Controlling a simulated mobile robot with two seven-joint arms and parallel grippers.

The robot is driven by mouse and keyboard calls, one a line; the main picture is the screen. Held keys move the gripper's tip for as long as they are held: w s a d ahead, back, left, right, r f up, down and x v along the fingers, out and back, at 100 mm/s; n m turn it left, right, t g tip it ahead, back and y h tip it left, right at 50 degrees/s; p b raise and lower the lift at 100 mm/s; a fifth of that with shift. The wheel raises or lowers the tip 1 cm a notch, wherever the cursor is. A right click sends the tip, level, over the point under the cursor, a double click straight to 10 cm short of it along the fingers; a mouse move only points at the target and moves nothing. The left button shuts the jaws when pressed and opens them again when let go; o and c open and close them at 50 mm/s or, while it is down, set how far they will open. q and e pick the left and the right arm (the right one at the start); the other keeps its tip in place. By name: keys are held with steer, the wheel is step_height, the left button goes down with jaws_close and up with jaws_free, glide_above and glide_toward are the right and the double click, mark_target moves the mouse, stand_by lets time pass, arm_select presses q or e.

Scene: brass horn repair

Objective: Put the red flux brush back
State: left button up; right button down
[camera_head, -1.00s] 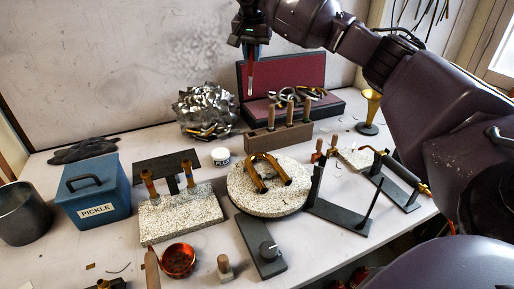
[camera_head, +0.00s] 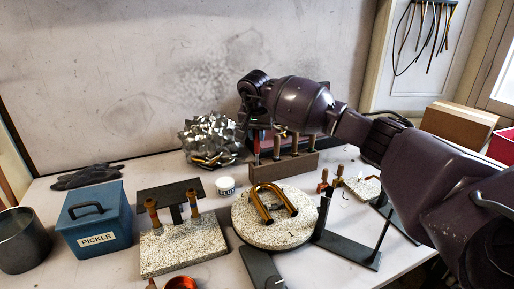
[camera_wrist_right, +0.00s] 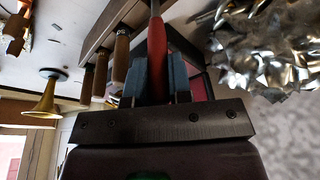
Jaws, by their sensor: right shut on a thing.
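The red flux brush (camera_head: 257,147) is upright in my right gripper (camera_head: 256,124), at the left end of the brown wooden rack (camera_head: 290,166). In the right wrist view, the red handle (camera_wrist_right: 157,52) lies between the two blue-grey fingers of my right gripper (camera_wrist_right: 155,80), which are shut on it. Wooden-handled tools (camera_wrist_right: 121,60) stand in a row in the rack beside it. I cannot tell whether the brush's lower end is inside a hole of the rack. My left gripper is not in view.
A crumpled silvery heap (camera_head: 210,138) stands close to the left of the rack. A white flux jar (camera_head: 225,186) and a round speckled slab (camera_head: 268,238) with a brass U-tube (camera_head: 287,199) lie in front. A blue pickle box (camera_head: 95,225) stands left.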

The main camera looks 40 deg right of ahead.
mark_target(257, 153)
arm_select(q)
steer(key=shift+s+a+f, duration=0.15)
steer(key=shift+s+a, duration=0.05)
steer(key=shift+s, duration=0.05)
arm_select(e)
steer(key=shift+f, duration=2.25)
steer(key=shift+f, duration=0.15)
steer(key=c, duration=1)
jaws_free()
steer(key=shift+c, duration=0.2)
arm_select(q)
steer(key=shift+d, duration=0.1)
arm_select(e)
steer(key=shift+r, duration=0.3)
steer(key=p+v, duration=0.1)
steer(key=v, duration=0.9)
steer(key=shift+s+a+r, duration=0.1)
steer(key=shift+s+r, duration=0.05)
steer(key=shift+r, duration=0.15)
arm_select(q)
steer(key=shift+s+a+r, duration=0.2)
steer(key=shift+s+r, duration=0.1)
arm_select(e)
steer(key=shift+s+a+r, duration=0.15)
steer(key=shift+r, duration=0.35)
